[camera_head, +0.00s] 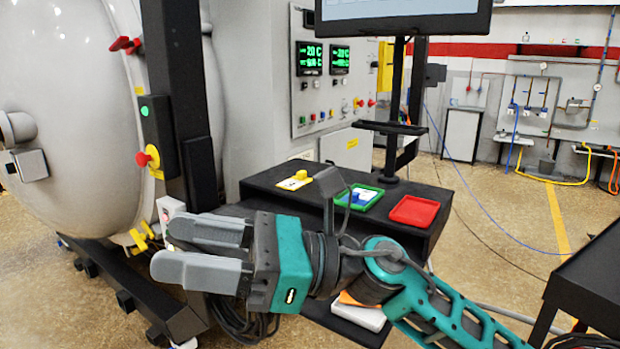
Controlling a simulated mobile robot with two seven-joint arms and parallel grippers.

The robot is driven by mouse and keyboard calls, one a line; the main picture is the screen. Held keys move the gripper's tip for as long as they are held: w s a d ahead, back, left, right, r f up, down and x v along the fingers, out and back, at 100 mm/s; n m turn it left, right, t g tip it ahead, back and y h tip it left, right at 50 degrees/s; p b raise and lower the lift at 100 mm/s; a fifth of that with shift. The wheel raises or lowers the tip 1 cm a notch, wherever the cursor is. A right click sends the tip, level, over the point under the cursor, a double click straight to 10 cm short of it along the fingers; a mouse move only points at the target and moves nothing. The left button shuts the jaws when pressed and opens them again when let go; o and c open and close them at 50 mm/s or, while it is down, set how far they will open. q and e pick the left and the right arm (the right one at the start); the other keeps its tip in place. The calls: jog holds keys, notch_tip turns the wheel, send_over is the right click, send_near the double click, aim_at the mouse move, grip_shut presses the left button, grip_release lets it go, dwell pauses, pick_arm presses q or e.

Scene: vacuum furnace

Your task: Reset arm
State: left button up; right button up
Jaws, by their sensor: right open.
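My right gripper (203,250) is in the lower middle of the head view, on a teal arm that comes in from the lower right. Its two grey fingers point left, apart from each other, with nothing seen between them. The fingers are in front of the furnace's dark base frame and close to a small white box with a pink-red button (166,215). My left gripper is not in view.
Behind my arm, a black table (270,186) holds a yellow piece on a white card (295,180), a green tray (374,201) with a blue piece, and a red tray (414,211). Another dark table (595,270) stands right.

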jog(key=w+d+f+m+t+h, duration=0.3)
jog(key=w+d+m+t+h, duration=0.3)
jog(key=m+t, duration=0.85)
jog(key=w+d+f+m+t+h, duration=0.2)
jog(key=w+d+m+t+h, duration=0.45)
jog(key=m, duration=1.35)
jog(key=s+d+f+m+g+h, duration=0.3)
jog(key=s+d+f+m+h, duration=0.15)
jog(key=d+f+m, duration=0.5)
jog(key=s+d+f+m+g+h, duration=0.3)
jog(key=s+d+f+m, duration=0.3)
jog(key=f, duration=0.7)
jog(key=s+d+f+m+g, duration=0.2)
jog(key=s+f+m+g, duration=0.15)
jog(key=s, duration=0.45)
jog(key=s+d+f+m+g, duration=0.2)
jog(key=s+f+g, duration=0.3)
jog(key=s, duration=0.3)
jog(key=w+a+f+n+t+y, duration=0.1)
jog(key=w+a+f+t, duration=0.2)
jog(key=w+f+t, duration=0.5)
jog(key=shift+a+f, duration=0.2)
jog(key=shift+f, duration=0.25)
